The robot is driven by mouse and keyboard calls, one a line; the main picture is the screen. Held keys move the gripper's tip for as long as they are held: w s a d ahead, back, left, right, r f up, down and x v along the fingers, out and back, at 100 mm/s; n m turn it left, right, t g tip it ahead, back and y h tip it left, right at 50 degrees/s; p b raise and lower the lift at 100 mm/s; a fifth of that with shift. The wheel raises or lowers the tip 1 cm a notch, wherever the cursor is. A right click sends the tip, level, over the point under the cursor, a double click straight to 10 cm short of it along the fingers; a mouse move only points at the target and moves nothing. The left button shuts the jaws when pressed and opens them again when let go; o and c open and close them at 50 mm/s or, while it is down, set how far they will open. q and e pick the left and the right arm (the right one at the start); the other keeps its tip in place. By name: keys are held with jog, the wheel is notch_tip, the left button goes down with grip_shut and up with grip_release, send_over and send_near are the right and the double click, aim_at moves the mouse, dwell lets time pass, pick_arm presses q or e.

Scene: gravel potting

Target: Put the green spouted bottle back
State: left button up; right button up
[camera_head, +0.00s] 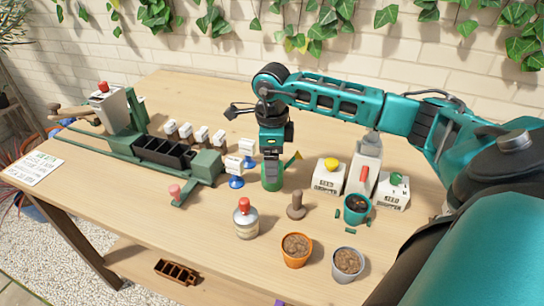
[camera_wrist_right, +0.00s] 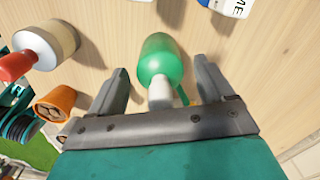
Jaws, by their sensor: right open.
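The green spouted bottle (camera_head: 270,184) stands on the table near the middle, mostly hidden in the head view by my right gripper (camera_head: 271,162) directly over it. A yellow tip (camera_head: 296,157) shows just right of the gripper. In the right wrist view the green bottle body (camera_wrist_right: 162,58) and its pale neck (camera_wrist_right: 160,92) lie between the two fingers of my right gripper (camera_wrist_right: 163,72). The fingers are apart, with a visible gap on both sides of the bottle. My left gripper is not in view.
A red-capped bottle (camera_head: 246,220), a brown tamper-like piece (camera_head: 296,207), an orange pot (camera_head: 296,248), a grey pot (camera_head: 347,263) and a teal pot (camera_head: 356,208) stand nearby. Seed boxes (camera_head: 328,178) are at right. A green rack with black cells (camera_head: 163,152) fills the left.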

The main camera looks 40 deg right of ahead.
jog(key=shift+r, duration=0.4)
notch_tip(320, 180, up, 12)
jog(key=shift+f+p, duration=0.25)
jog(key=shift+p, duration=0.2)
jog(key=shift+s+a, duration=0.1)
